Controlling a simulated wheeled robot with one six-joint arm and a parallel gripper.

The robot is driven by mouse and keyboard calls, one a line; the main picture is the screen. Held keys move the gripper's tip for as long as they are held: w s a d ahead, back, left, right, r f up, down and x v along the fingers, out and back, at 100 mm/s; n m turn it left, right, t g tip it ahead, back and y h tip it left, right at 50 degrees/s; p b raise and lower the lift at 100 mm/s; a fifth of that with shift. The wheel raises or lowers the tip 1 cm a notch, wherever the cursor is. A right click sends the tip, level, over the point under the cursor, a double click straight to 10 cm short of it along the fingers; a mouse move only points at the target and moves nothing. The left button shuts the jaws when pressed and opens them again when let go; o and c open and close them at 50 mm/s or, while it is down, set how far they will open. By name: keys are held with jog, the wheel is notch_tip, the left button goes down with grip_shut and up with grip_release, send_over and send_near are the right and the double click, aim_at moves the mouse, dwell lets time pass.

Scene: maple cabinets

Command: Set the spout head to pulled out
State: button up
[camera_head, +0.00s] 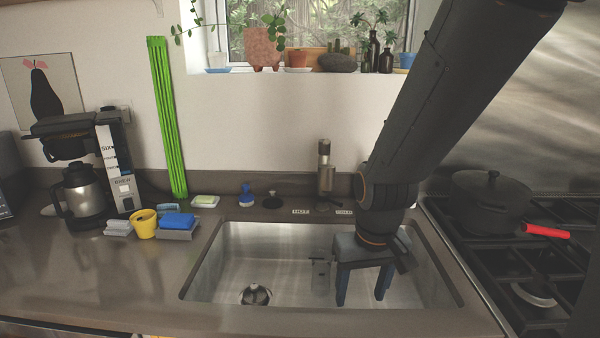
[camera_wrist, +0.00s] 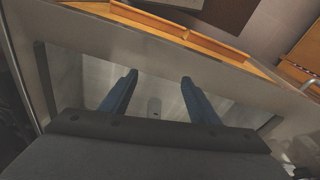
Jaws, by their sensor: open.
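The faucet (camera_head: 325,168) stands upright behind the sink in the head view, a brushed bronze-grey column. Its spout head is hard to make out from the column. A faint grey upright shape (camera_head: 320,276) shows in the sink; I cannot tell whether it is a reflection. My gripper (camera_head: 361,290) is over the right half of the sink, right of and nearer than the faucet, with its blue fingers pointing down, open and empty.
The steel sink (camera_head: 215,270) has a drain (camera_head: 256,294) at left. A blue soap bottle (camera_head: 246,196) stands behind it. A yellow cup (camera_head: 144,224), blue sponge (camera_head: 178,221) and coffee maker (camera_head: 90,180) are at left. A black pot (camera_head: 490,205) sits on the stove at right.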

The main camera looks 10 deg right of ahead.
jog(key=w+r+t+b, duration=0.1)
jog(key=w+r, duration=0.3)
jog(key=w, duration=0.3)
jog(key=w+r, duration=0.3)
jog(key=w, duration=0.4)
jog(key=t+b, duration=0.2)
send_near(329, 167)
jog(key=x, duration=0.5)
jog(key=shift+a+f, duration=0.1)
jog(key=shift+f, duration=0.1)
jog(key=p+x, duration=0.2)
jog(key=x, duration=0.5)
jog(key=shift+f, duration=0.2)
